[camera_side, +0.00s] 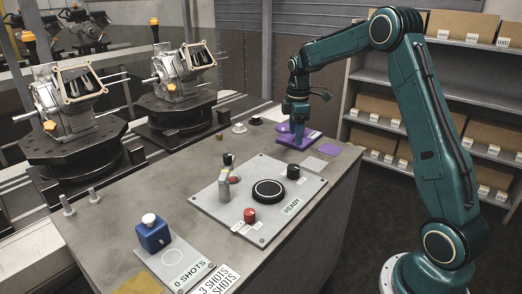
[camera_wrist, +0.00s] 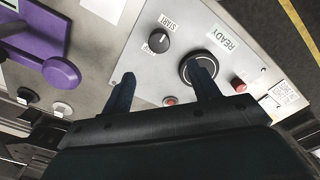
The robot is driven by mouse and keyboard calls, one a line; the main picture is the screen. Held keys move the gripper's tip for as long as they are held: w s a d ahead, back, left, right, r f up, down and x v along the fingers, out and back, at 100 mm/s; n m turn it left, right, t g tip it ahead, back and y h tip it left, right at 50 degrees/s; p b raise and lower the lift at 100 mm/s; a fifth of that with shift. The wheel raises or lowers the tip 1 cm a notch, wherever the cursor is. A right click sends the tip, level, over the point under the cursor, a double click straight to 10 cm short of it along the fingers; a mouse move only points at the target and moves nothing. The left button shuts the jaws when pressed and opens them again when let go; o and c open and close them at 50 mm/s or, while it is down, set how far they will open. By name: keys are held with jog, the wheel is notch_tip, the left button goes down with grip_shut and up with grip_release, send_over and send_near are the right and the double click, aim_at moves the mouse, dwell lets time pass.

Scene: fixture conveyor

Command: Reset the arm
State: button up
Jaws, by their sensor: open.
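My gripper (camera_side: 298,122) hangs from the teal arm over the back of the grey workbench, close to a purple fixture (camera_side: 306,139). In the wrist view my gripper (camera_wrist: 163,78) is open and empty, its two dark fingers apart over the control panel. The right finger overlaps a round black button (camera_wrist: 193,68) in the picture. The control panel (camera_side: 225,207) carries a READY label (camera_side: 291,206), a large black disc (camera_side: 268,190) and a red button (camera_side: 250,215). In the wrist view a purple lever (camera_wrist: 61,73) lies to the left of the fingers, apart from them.
A blue block with a white knob (camera_side: 153,231) stands at the bench front beside a 0 SHOTS plate (camera_side: 188,272). Two engine parts (camera_side: 68,90) sit on dark round fixtures along the conveyor at left. Shelves with boxes (camera_side: 465,73) stand behind the arm.

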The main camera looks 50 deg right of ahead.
jog(key=s+a+r+m+t, duration=0.3)
jog(key=s+a+r+m, duration=0.1)
jog(key=s+a+r, duration=0.8)
jog(key=s+a+m+t, duration=0.1)
jog(key=s+a+m, duration=0.1)
jog(key=s+a, duration=0.3)
jog(key=s+a+f+m+t, duration=0.1)
jog(key=s+a+m, duration=0.2)
jog(key=s, duration=0.7)
jog(key=shift+s+a+f+t, duration=0.2)
jog(key=shift+s+a+t, duration=0.15)
jog(key=shift+a, duration=0.75)
